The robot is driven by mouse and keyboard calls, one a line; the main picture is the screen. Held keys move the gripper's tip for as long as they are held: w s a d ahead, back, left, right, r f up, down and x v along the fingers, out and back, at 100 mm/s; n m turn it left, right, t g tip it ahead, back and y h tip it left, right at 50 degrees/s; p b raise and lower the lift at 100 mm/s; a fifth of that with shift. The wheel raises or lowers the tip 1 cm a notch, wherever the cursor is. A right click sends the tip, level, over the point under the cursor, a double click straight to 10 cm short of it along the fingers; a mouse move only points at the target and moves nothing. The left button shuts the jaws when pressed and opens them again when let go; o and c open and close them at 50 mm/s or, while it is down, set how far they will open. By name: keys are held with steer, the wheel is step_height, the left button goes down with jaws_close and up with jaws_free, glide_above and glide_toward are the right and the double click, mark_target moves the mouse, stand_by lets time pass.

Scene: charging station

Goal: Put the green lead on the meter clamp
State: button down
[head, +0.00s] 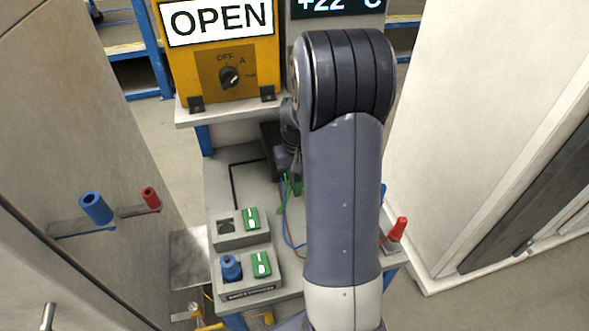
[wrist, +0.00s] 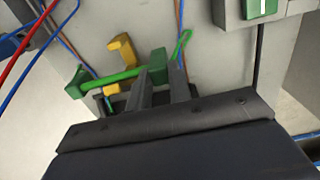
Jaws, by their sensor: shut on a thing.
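The green lead (wrist: 130,74) lies crosswise at the tips of my gripper (wrist: 165,85) in the wrist view. Its block-shaped green end (wrist: 158,62) is between the narrow fingers, which are shut on it. The other green end is at the left, and a thin green wire loops up on the right. In the head view my arm hides most of the gripper; a bit of green (head: 297,186) and the green wire (head: 282,193) show beside it. A yellow hooked piece (wrist: 122,50) is just behind the lead; I cannot tell whether they touch, nor which part is the meter clamp.
A yellow box (head: 225,55) marked OPEN with a dial stands at the back. Grey switch boxes (head: 240,240) with green switches sit on the bench, one with a blue plug (head: 230,268). A red plug (head: 397,230) is at right. Tall cabinets flank both sides; blue and red wires hang nearby.

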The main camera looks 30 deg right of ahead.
mark_target(297, 192)
steer(key=shift+s, duration=0.1)
steer(key=shift+f, duration=0.1)
steer(key=shift+f+b, duration=2.45)
steer(key=shift+f, duration=0.75)
steer(key=c, duration=1.2)
jaws_free()
steer(key=shift+r, duration=0.1)
step_height(297, 192, up, 11)
steer(key=shift+f, duration=0.15)
steer(key=shift+f, duration=0.1)
